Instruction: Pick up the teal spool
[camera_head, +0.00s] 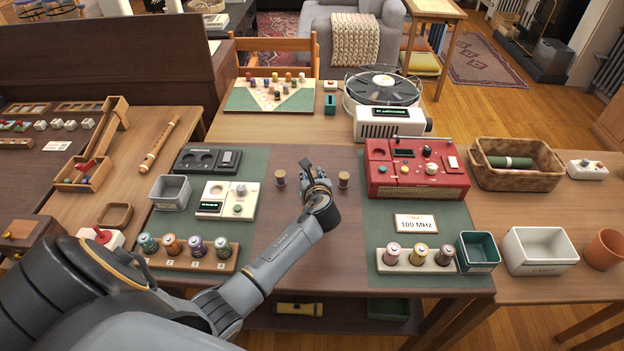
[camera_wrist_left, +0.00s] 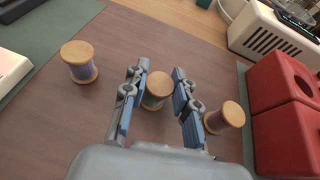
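In the left wrist view, a wood-ended spool with blue-grey to teal thread (camera_wrist_left: 156,90) stands on the dark table between the two fingers of my left gripper (camera_wrist_left: 160,70). The fingers are apart, with one on each side of it. In the head view my left gripper (camera_head: 316,172) hides the middle spool; the outer spools (camera_head: 280,178) and (camera_head: 343,180) show on either side. My right gripper is not in view.
A wooden rack (camera_head: 190,262) at front left holds several coloured spools. A cream rack (camera_head: 417,266) at front right holds more. A red radio (camera_head: 418,168) stands right of the gripper, and a cream device (camera_head: 228,200) left. The table front is mostly clear.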

